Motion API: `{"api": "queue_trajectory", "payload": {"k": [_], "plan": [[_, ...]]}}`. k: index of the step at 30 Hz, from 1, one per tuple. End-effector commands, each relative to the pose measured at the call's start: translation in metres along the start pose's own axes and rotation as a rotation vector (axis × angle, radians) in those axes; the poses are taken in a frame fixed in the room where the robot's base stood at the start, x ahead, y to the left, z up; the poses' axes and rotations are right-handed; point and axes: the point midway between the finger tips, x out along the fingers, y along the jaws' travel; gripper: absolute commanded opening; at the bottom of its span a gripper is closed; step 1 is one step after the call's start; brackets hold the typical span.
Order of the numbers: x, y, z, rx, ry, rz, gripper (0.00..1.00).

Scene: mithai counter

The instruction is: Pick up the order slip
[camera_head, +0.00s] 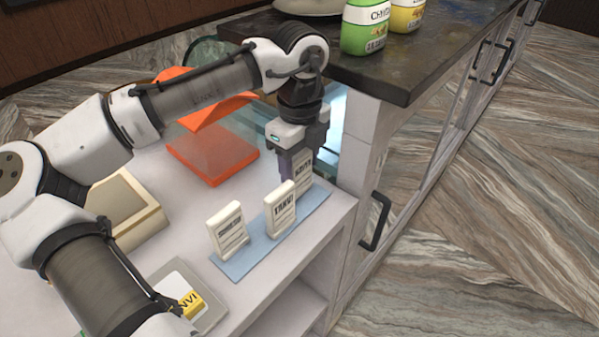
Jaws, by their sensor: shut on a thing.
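The nearest slip (228,230) is at the left, and a second slip (281,210) stands in the middle. A third slip (302,172) is at the far right end, directly under my gripper (295,168). My gripper points down and is shut on this third slip, with its fingers partly covering it. I cannot tell whether this slip still touches the blue strip. The print is too small to read surely.
A dark raised worktop (440,50) with a green bottle (366,26) and a yellow bottle (406,14) is close to my gripper. An orange box (212,150) stands behind the slips. A cream tray (128,208) and a scale-like tray with a yellow block (190,303) are at left.

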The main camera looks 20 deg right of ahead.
Motion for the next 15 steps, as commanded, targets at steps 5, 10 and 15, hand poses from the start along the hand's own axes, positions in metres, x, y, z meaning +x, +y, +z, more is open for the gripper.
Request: {"api": "queue_trajectory", "payload": {"k": [5,10,15], "plan": [[-0.001,0.0,0.0,0.0,0.0,0.0,0.32],[-0.011,-0.001,0.0,-0.001,-0.001,-0.002,0.32],[-0.038,-0.001,0.0,0.0,0.0,-0.003,0.32]]}}
